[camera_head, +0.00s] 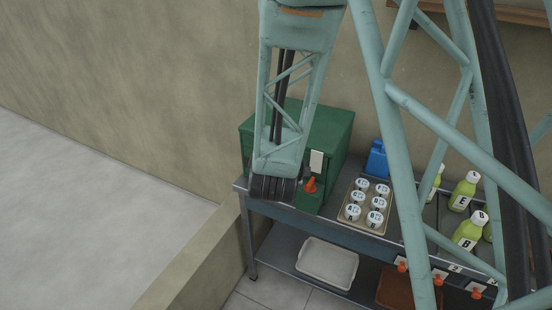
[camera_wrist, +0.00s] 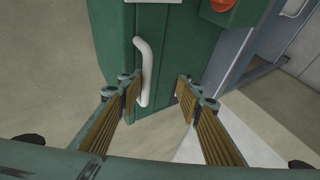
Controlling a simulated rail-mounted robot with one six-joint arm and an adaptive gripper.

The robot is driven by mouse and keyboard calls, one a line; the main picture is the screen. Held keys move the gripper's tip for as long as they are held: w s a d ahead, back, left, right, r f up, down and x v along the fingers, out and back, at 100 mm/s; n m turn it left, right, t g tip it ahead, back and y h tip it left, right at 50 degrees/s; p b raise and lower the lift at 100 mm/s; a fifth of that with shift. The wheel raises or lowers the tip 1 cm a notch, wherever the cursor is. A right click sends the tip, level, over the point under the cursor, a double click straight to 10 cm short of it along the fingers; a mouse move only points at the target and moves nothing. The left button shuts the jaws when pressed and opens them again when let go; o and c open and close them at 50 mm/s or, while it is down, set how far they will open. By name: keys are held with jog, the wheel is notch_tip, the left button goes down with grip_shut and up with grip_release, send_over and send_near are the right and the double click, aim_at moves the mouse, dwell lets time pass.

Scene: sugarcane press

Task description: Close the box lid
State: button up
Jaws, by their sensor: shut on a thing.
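The green box (camera_head: 330,128) stands at the left end of the metal table, partly hidden behind my arm. A white bar handle (camera_wrist: 144,72) runs up its green front face in the wrist view. My gripper (camera_wrist: 159,91) is at this face, with its ribbed fingers on either side of the handle. The handle is close to the left finger, and space shows between it and the right finger. In the head view my arm covers the handle and the fingertips. How far the lid stands open cannot be told.
A red knob (camera_head: 310,184) sits on the green control housing at the box's right. A tray of white-lidded cups (camera_head: 368,202), a blue container (camera_head: 377,160) and green bottles (camera_head: 464,191) stand to the right. A white tray (camera_head: 327,262) lies on the lower shelf. The floor at left is clear.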

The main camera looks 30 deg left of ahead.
jog(key=shift+s+f, duration=0.2)
jog(key=shift+s, duration=0.2)
jog(key=shift+v, duration=1.75)
jog(key=shift+c, duration=0.5)
jog(key=v, duration=0.8)
jog(key=shift+w+r, duration=0.25)
jog(key=shift+r, duration=0.15)
jog(key=shift+d, duration=0.1)
